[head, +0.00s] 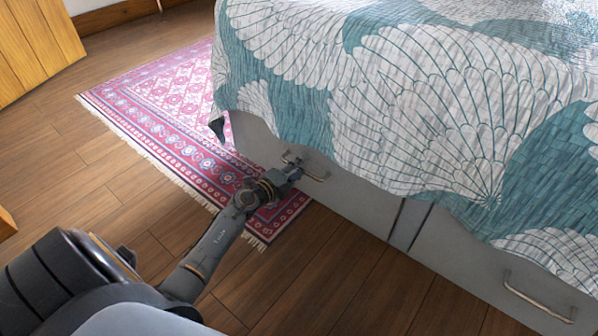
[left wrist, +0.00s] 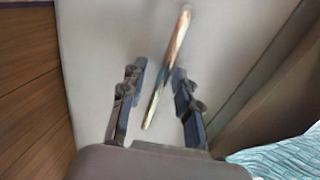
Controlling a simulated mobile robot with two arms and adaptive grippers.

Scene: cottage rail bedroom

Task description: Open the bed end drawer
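The bed end drawer has a pale grey front (head: 345,195) below the hanging bedspread, and it looks flush with the bed frame. Its metal bar handle (head: 316,177) is partly covered by my left gripper (head: 294,171), which is right at it. In the left wrist view the handle (left wrist: 170,62) runs lengthwise between the two spread fingers of my left gripper (left wrist: 159,70), with a visible gap on each side. The drawer front (left wrist: 95,50) fills the background there. My left gripper is open. My right gripper is in neither view.
A second grey drawer front with a handle (head: 537,303) is at the lower right. The teal and white bedspread (head: 420,100) hangs over the tops of both fronts. A pink patterned rug (head: 165,120) lies beside the bed. The wooden floor (head: 350,285) before the drawers is clear.

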